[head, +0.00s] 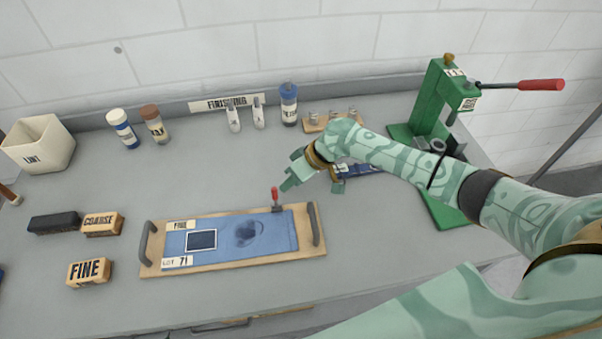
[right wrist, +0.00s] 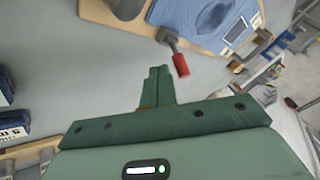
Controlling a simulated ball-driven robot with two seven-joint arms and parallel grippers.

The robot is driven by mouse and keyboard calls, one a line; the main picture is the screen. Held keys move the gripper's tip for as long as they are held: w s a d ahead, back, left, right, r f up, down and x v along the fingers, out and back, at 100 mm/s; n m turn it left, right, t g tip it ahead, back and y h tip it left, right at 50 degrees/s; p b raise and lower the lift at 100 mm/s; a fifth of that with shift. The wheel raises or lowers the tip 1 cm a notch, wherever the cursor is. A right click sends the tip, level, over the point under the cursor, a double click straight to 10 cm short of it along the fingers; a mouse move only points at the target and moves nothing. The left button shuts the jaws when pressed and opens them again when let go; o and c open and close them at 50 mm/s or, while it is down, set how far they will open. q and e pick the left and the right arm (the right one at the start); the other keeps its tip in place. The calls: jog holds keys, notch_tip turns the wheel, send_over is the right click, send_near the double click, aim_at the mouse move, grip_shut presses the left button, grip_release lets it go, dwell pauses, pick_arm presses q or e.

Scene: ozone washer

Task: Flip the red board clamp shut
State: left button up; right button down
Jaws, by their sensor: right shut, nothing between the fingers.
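The red-handled clamp (head: 275,196) is mounted at the back edge of a wooden board (head: 230,261) with two grey handles and a blue cloth on it. In the head view its red grip points up. In the right wrist view the red clamp grip (right wrist: 181,65) is just ahead and to the right of my fingertips. My right gripper (head: 288,184) is shut and empty, just right of and above the clamp; it also shows in the right wrist view (right wrist: 158,72). A small gap seems to separate them. My left gripper is not in view.
A FINE block (head: 89,272), a COARSE block (head: 102,224) and a dark block (head: 54,223) lie left of the board. Bottles and a FINISHING sign (head: 227,103) stand at the back. A green press (head: 430,105) stands at right.

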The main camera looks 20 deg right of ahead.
jog(key=shift+s+a, duration=0.1)
jog(key=shift+a, duration=0.2)
jog(key=shift+r, duration=0.1)
jog(key=shift+s+t+p, duration=0.2)
jog(key=shift+t+p, duration=0.2)
jog(key=shift+p, duration=0.15)
